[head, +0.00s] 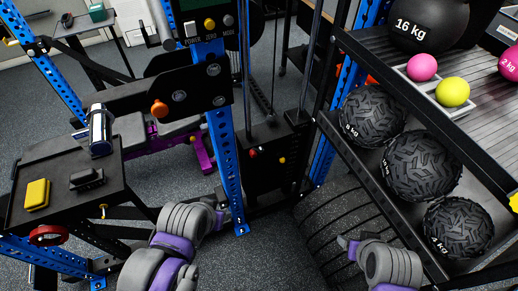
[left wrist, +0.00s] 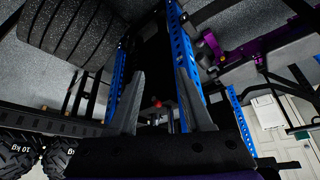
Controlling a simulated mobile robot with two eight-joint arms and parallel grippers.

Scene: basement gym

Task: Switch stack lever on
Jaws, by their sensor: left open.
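The black weight-stack housing (head: 268,165) stands behind the blue upright in the middle of the head view. In the head view, my left arm ends low, left of the housing. My right gripper (head: 345,244) is low right, its fingers unclear.
A blue upright (head: 224,150) stands close to my left arm. A black shelf (head: 70,200) at left holds a yellow block (head: 37,194). A ball rack at right holds textured balls (head: 422,166). A large tyre (head: 335,215) lies between the rack and housing.

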